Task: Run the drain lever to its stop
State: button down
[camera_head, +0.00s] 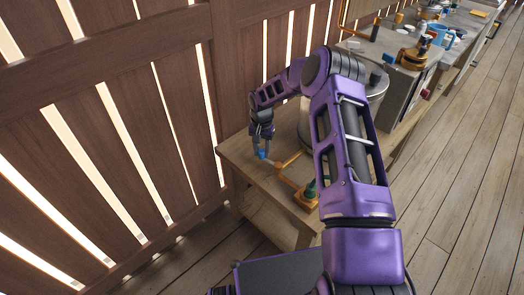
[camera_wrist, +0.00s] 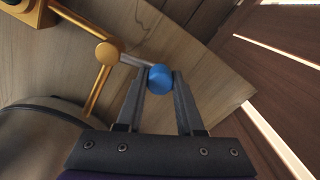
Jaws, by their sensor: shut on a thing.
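The drain lever ends in a blue knob (camera_wrist: 160,78), joined by a short grey rod (camera_wrist: 131,60) to a gold ball joint (camera_wrist: 108,53). From the joint, one gold bar runs to a gold base at the top left and another runs down toward a round drum. In the head view, the blue knob (camera_head: 262,154) is at the left of the bench and the gold mount (camera_head: 305,196) is near its front corner. My gripper (camera_wrist: 161,82) is shut on the blue knob, one finger on each side. In the head view, my gripper (camera_head: 263,140) reaches down to the knob.
The wooden bench (camera_head: 238,158) stands against a slatted wood wall (camera_head: 120,110). A metal drum (camera_head: 375,85) is partly behind my arm. Open plank floor (camera_head: 465,180) lies to the right.

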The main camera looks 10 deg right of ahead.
jog(key=s+n, duration=0.8)
jog(key=n, duration=0.7)
jog(key=shift+s+a, duration=0.3)
jog(key=shift+a, duration=0.15)
dwell(0.3)
jog(key=c, duration=0.5)
grip_release()
jog(key=shift+c, duration=0.2)
notch_tip(320, 180, up, 17)
jog(key=p, duration=0.2)
jog(key=shift+r+p, duration=0.2)
jog(key=shift+p, duration=0.2)
